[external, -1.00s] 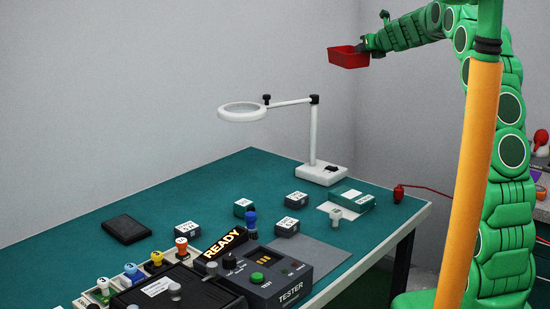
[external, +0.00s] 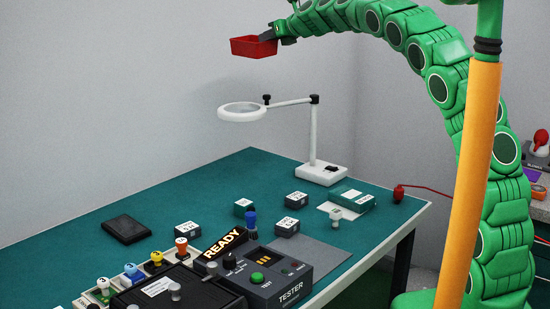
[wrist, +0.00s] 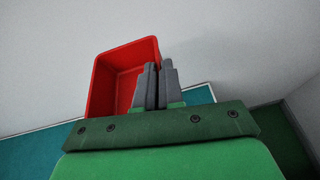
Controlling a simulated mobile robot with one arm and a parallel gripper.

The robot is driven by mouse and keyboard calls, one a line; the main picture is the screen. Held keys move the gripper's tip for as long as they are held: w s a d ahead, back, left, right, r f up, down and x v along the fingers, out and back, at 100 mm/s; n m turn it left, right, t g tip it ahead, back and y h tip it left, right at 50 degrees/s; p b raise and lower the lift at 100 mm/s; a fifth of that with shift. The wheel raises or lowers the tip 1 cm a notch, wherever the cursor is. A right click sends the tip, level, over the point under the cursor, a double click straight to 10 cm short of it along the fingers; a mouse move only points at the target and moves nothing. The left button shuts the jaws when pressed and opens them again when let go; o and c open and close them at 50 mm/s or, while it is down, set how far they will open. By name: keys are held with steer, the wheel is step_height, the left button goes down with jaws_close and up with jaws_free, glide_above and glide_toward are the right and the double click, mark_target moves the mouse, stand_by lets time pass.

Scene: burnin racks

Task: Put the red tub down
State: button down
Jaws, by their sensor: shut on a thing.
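The red tub (external: 254,48) hangs in the air high above the green-topped bench (external: 130,196), near the wall and above the magnifier lamp in the external view. It looks open-topped and about level. My gripper (external: 277,34) is shut on the right side of the tub. In the wrist view the tub (wrist: 108,84) shows its empty inside, and the grey fingers of my gripper (wrist: 152,88) are close together at its right wall.
A white magnifier lamp (external: 313,140) stands on the bench. A tester (external: 270,274), several small boxes (external: 288,227), colored knobs (external: 153,260) and a black pad (external: 126,229) are also there. The bench's far left part is clear.

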steer(key=s+a+f+n+g+y, duration=0.1)
steer(key=s+a, duration=0.1)
steer(key=a, duration=0.3)
steer(key=s+a+f+n+y, duration=0.1)
steer(key=s+a, duration=0.2)
steer(key=a, duration=0.1)
steer(key=s+a+f+n+g+y, duration=0.2)
steer(key=s+a+f+n+g, duration=0.5)
steer(key=s+a+f, duration=1.6)
steer(key=w+d+f, duration=0.2)
steer(key=f, duration=0.1)
steer(key=w+d+f+g, duration=0.1)
steer(key=w+f, duration=0.2)
steer(key=w+d+f+g, duration=0.1)
steer(key=w+d+f, duration=0.1)
steer(key=f, duration=0.2)
steer(key=shift+w+d, duration=0.3)
steer(key=shift+w+d+f, duration=0.2)
steer(key=shift+w+d, duration=0.05)
steer(key=shift+w, duration=0.35)
steer(key=shift+f, duration=1.6)
steer(key=shift+f, duration=0.15)
